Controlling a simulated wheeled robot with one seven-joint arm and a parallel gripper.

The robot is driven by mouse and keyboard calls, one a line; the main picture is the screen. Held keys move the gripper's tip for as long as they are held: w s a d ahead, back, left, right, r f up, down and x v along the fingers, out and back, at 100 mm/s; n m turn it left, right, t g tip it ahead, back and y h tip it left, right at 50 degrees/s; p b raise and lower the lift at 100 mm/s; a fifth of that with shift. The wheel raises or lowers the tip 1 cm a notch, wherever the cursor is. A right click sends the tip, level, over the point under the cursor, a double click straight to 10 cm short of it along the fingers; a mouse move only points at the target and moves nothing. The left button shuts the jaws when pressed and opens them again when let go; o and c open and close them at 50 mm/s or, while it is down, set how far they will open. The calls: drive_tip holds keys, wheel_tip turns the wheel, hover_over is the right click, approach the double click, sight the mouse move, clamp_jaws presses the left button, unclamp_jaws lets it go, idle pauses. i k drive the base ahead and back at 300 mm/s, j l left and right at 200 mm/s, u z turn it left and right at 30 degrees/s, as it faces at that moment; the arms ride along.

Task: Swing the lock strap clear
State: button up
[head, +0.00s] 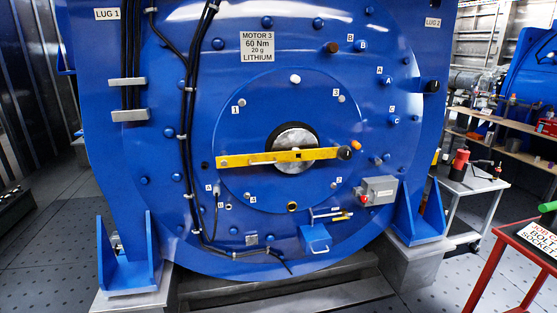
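The lock strap (255,158) is a flat yellow bar on the front of the blue motor (230,90). It lies almost level across the grey shaft end (295,139) at the motor's centre. Its left end is on the blue face near a small dark hole. Its right end meets a black knob (345,153), with an orange knob (356,145) just above and to the right of it. My gripper is not in view.
Black cables (187,120) run down the motor's left side. A grey box (378,190) and a blue box with a handle (315,239) are at lower right. A red-framed job cart (510,235) and a grey cart (470,185) stand at right. Dark floor is open at left.

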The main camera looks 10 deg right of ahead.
sight(242, 160)
drive_tip(key=i+j, duration=0.15)
drive_tip(key=i, duration=0.8)
drive_tip(key=i+j, duration=0.15)
drive_tip(key=i, duration=0.8)
drive_tip(key=j+u, duration=0.05)
